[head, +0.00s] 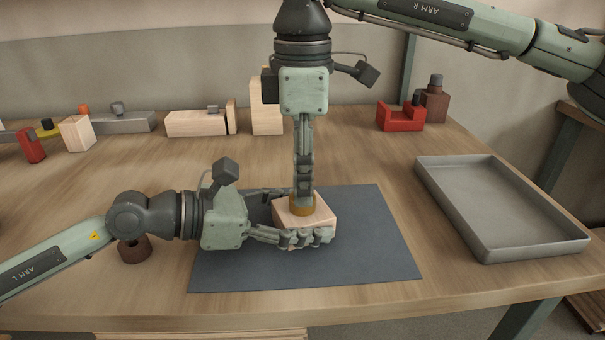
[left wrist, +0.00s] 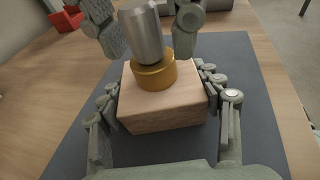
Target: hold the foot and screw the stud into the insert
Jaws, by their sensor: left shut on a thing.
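The foot, a pale wooden block (head: 291,218), sits on the dark mat. It also shows in the left wrist view (left wrist: 163,113). The insert, a brass ring (left wrist: 154,72), is on its top. The stud, a grey metal cylinder (left wrist: 142,30), stands roughly upright at the insert; its lower end is hidden inside the ring. My left gripper (head: 300,215) is shut on the foot, with fingers along two opposite sides. My right gripper (head: 303,190) points straight down over the insert. Its fingers flank the stud in the left wrist view; whether they press on it is unclear.
The dark mat (head: 380,260) is otherwise clear. A grey tray (head: 455,215) lies at the right. A red block (head: 400,118), wooden blocks (head: 195,123) and other parts line the back. A brown round piece (head: 135,250) is under my left arm.

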